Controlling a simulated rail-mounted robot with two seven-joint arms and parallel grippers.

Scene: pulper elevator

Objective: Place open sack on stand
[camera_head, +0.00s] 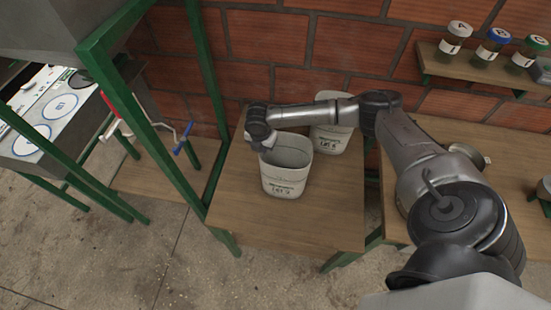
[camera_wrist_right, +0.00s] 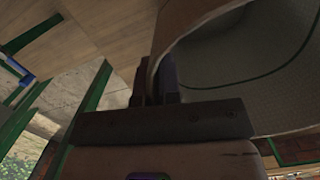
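A white open sack (camera_head: 286,182) with dark print on its front stands upright over the wooden table in the head view, its mouth facing up. Whether its base touches the table I cannot tell. My right gripper (camera_head: 268,145) is at the sack's back left rim. In the right wrist view the fingers (camera_wrist_right: 157,78) are close together with the rim between them, and the sack's pale inside (camera_wrist_right: 250,70) fills the upper right. A low wooden stand (camera_head: 150,170) with green legs is at the left. My left gripper is in neither view.
A second white sack (camera_head: 331,137) stands behind on the table (camera_head: 325,225). A green frame (camera_head: 185,165) rises between table and low stand. Lidded jars (camera_head: 490,46) stand on a wall shelf. The table's front is clear.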

